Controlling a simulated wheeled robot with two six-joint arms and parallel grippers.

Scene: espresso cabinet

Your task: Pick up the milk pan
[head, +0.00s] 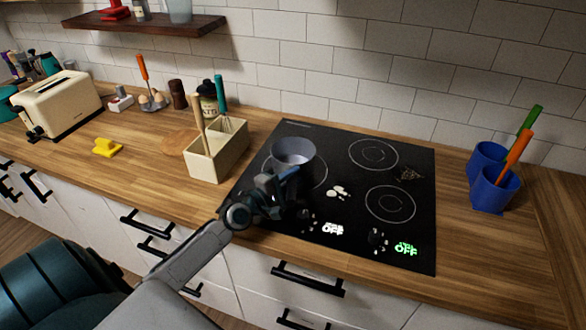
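The milk pan (293,153) is a small grey-blue round pot. It stands upright on the upper left ring of the black cooktop (340,160). My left gripper (284,180) is just in front of the pan, over the cooktop's left side, and overlaps the pan's lower front in the head view. Its fingers are small and dark here, so I cannot tell whether they are open or shut, or whether they touch the pan. The pan's handle is not clearly visible. My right gripper is not in view.
A cream utensil box (218,158) stands left of the cooktop. Two blue cups (494,190) with utensils stand to its right. A toaster (62,104) and a yellow object (107,147) are at the left. The cooktop's right rings are mostly clear.

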